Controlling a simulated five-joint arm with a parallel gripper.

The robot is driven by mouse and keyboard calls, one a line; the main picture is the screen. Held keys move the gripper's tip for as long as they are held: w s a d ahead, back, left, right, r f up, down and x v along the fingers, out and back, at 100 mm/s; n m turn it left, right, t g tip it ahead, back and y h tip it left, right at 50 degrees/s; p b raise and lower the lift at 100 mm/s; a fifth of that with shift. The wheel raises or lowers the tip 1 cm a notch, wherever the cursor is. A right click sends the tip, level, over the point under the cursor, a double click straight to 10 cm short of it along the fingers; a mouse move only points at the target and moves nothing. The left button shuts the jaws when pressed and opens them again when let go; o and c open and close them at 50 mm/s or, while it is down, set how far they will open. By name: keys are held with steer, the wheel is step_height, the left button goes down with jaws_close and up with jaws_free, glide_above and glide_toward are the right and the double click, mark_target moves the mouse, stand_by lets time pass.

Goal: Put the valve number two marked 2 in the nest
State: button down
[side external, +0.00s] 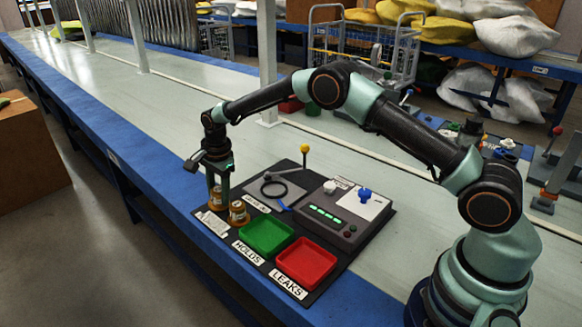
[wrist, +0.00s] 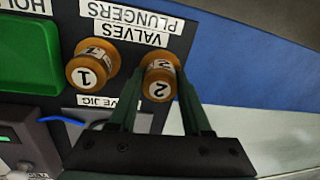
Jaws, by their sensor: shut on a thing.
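The valve marked 2 (wrist: 158,84) is an orange-brown spool with a white numbered band. In the wrist view my gripper (wrist: 160,88) has its two green fingers on either side of it, shut on it. In the side view my gripper (side external: 217,180) points down over the same valve (side external: 214,198) at the left end of the black board; I cannot tell whether it is clear of the board. The valve marked 1 (wrist: 90,72) stands beside it, also in the side view (side external: 238,212). The grey valve jig (side external: 265,184) has a black hose loop; I cannot make out its nest.
A green tray (side external: 266,234) labelled HOLDS and a red tray (side external: 307,262) labelled LEAKS lie at the board's front. A lever with a yellow knob (side external: 304,148) rises behind the jig. A grey box with green lights (side external: 328,216) stands to the right.

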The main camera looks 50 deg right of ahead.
mark_target(217, 189)
step_height(217, 189, up, 18)
steer(key=r, duration=0.1)
steer(key=s+d+r+n+g, duration=0.1)
steer(key=s+d+n, duration=0.1)
steer(key=d+n, duration=0.6)
steer(key=s+d+n, duration=0.4)
steer(key=d+n, duration=0.2)
steer(key=n, duration=0.5)
steer(key=shift+g, duration=0.3)
step_height(217, 189, down, 19)
steer(key=shift+s+f, duration=0.1)
steer(key=shift+f, duration=0.05)
steer(key=shift+f, duration=0.2)
steer(key=shift+c, duration=1.7)
jaws_free()
steer(key=shift+r, duration=0.1)
